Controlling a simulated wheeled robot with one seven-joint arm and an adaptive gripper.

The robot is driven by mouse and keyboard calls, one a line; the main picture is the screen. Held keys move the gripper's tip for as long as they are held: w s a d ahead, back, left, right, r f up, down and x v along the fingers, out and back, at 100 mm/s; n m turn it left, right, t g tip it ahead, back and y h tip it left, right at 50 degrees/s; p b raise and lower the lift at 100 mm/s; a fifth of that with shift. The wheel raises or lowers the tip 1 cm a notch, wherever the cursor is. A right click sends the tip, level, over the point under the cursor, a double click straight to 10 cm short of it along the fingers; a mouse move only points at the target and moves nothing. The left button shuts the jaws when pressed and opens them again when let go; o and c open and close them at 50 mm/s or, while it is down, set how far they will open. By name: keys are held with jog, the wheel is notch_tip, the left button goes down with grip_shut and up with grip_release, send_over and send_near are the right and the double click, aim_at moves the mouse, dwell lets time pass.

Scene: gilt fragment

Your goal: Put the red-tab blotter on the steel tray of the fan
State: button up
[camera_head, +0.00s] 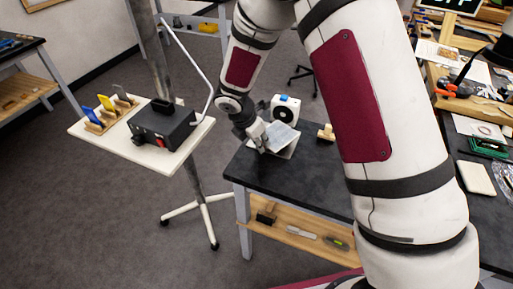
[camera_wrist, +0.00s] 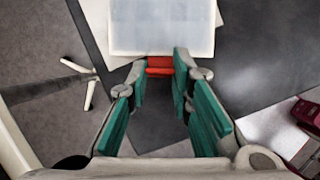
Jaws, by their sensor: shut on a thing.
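The blotter is a pale, flat, roughly square sheet (camera_wrist: 162,28) with a red tab (camera_wrist: 160,66) at its near edge. My gripper (camera_wrist: 160,72) is shut on the red tab, one fingertip on each side. In the head view the blotter (camera_head: 280,136) is in front of the white fan (camera_head: 285,110), which has a round dark grille and a blue piece on top. My gripper (camera_head: 262,143) is at its left edge. A pale flat surface (camera_wrist: 97,22) shows past the blotter's edges, probably the fan's tray. Most of it is hidden, and I cannot tell whether the blotter touches it.
The fan stands on a dark-topped bench (camera_head: 300,178). A small wooden piece (camera_head: 326,132) is right of it. To the left, a pale stand (camera_head: 160,165) carries a black box (camera_head: 162,128) and a rack with coloured tabs (camera_head: 103,110). Bare bench lies nearer.

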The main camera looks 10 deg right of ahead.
aim_at(256, 156)
jog(key=shift+w+a, duration=0.3)
jog(key=shift+a, duration=0.05)
jog(key=shift+f+p, duration=0.4)
jog(key=shift+f, duration=1.4)
jog(key=shift+f, duration=0.15)
jog(key=o, duration=0.9)
jog(key=shift+c, duration=0.2)
